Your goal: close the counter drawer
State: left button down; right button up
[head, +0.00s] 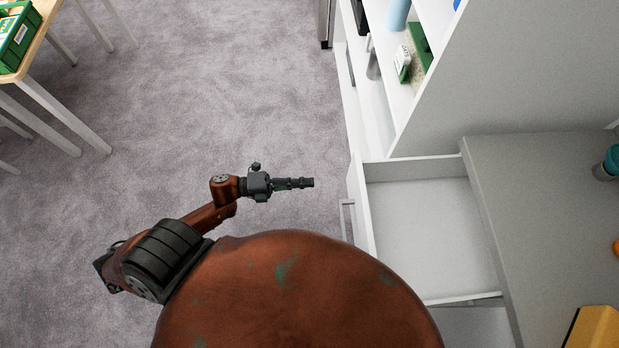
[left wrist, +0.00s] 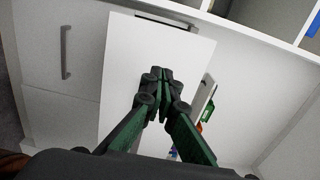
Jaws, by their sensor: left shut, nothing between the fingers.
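The counter drawer (head: 430,215) is pulled out from under the grey counter at the right of the head view. It is white and looks empty inside. Its front panel (head: 361,208) faces left and carries a slim bar handle (head: 347,218). My left gripper (head: 312,182) is shut and empty, to the left of the drawer front with a gap of floor between them in the picture. In the left wrist view its shut fingers (left wrist: 163,72) lie in front of a white panel (left wrist: 150,50); I cannot tell whether they touch it. My right gripper is not in view.
The grey counter top (head: 540,190) holds a teal-lidded container (head: 606,163) and a yellow object (head: 595,328). White shelves (head: 395,95) with several items stand beyond the drawer. A table with a green crate (head: 18,38) is at top left. Carpet (head: 215,90) left of the drawer is clear.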

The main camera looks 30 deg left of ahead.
pick_arm(q)
send_near(352, 179)
jog(key=x, duration=0.3)
jog(key=f+b+x, duration=0.1)
jog(key=x, duration=0.1)
jog(key=shift+w, duration=0.2)
jog(key=shift+x, duration=0.8)
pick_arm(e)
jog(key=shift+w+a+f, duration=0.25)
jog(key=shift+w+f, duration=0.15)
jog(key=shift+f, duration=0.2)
pick_arm(q)
jog(key=shift+d, duration=0.1)
